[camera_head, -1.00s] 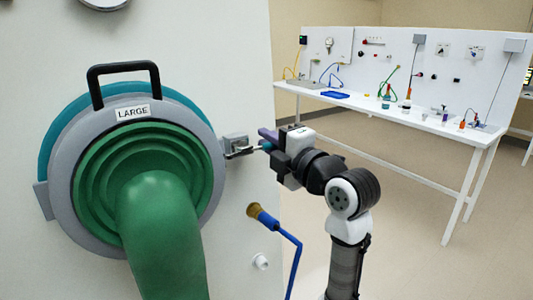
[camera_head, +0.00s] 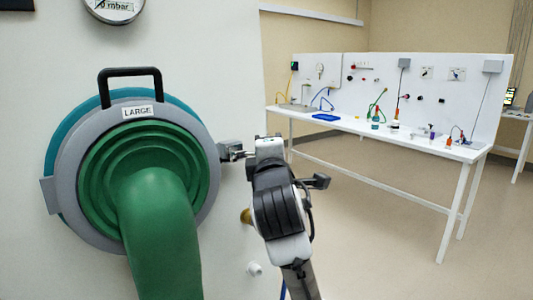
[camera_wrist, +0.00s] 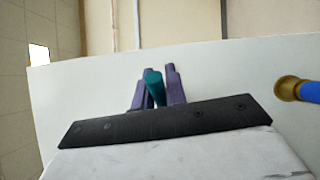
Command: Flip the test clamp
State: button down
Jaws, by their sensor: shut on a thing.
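The test clamp (camera_head: 232,151) is a small metal toggle clamp at the right edge of the grey ring around the green glove port. Its teal handle grip (camera_wrist: 154,88) shows in the wrist view between the two purple fingers of my gripper (camera_wrist: 156,78). The fingers are shut on that handle. In the head view my gripper (camera_head: 268,146) is right beside the clamp, seen from behind. Its body hides the fingers and the handle there.
The green glove (camera_head: 160,225) hangs from the LARGE port, below a black carry handle (camera_head: 130,75). A brass-ended nozzle (camera_wrist: 288,89) with a blue hose is close on the right in the wrist view. A white bench (camera_head: 330,122) stands behind, with open floor before it.

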jog(key=shift+s+m+h, duration=0.25)
jog(key=shift+m+h, duration=0.25)
jog(key=shift+h, duration=0.4)
jog(key=shift+s+m+h, duration=0.25)
jog(key=shift+m+h, duration=0.25)
jog(key=shift+h, duration=0.8)
jog(key=c, duration=1.4)
grip_release()
jog(key=shift+c, duration=0.2)
jog(key=b+v, duration=0.4)
jog(key=v, duration=0.9)
jog(key=shift+s+b, duration=0.3)
jog(key=shift+s, duration=0.1)
